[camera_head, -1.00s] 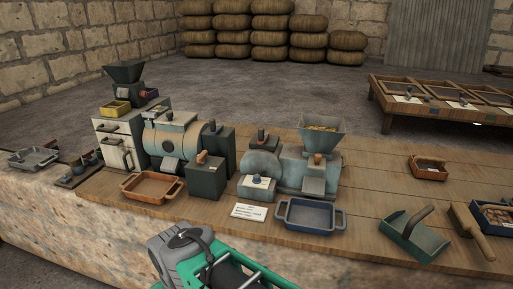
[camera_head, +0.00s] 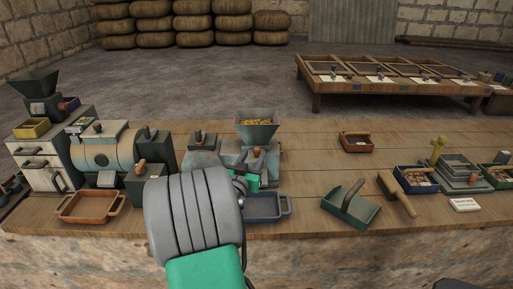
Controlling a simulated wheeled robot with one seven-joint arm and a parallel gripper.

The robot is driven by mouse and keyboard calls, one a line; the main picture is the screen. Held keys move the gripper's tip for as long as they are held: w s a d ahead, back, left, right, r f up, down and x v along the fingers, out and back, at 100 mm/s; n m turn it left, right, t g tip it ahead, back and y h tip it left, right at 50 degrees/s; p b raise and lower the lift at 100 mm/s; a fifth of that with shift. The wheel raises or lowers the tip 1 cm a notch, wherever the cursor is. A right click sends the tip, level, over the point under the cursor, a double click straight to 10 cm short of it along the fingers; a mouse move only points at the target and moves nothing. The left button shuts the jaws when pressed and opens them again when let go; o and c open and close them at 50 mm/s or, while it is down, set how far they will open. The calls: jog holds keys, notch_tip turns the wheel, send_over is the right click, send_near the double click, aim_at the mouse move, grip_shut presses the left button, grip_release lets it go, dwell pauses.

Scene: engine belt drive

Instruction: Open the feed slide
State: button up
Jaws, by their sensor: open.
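The mill with the grain-filled hopper (camera_head: 257,129) stands at the middle of the bench. A small brown knob (camera_head: 257,152) shows just below the hopper, where the feed slide may be; the slide itself cannot be made out clearly. My gripper (camera_head: 246,180) is open, in front of this mill's lower part and below the knob. My grey wrist hides part of the gripper and the mill's left body. I cannot tell whether the fingers touch anything.
A blue tray (camera_head: 266,208) sits in front of the mill, partly behind my arm. An orange tray (camera_head: 90,207) and a second machine (camera_head: 101,153) stand left. A green scoop (camera_head: 350,206) and a brush (camera_head: 396,192) lie right. Bare bench planks lie behind the scoop.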

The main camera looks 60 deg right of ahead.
aim_at(256, 151)
jog(key=d, duration=0.5)
jog(key=shift+w+p, duration=0.4)
grip_shut()
dwell(0.8)
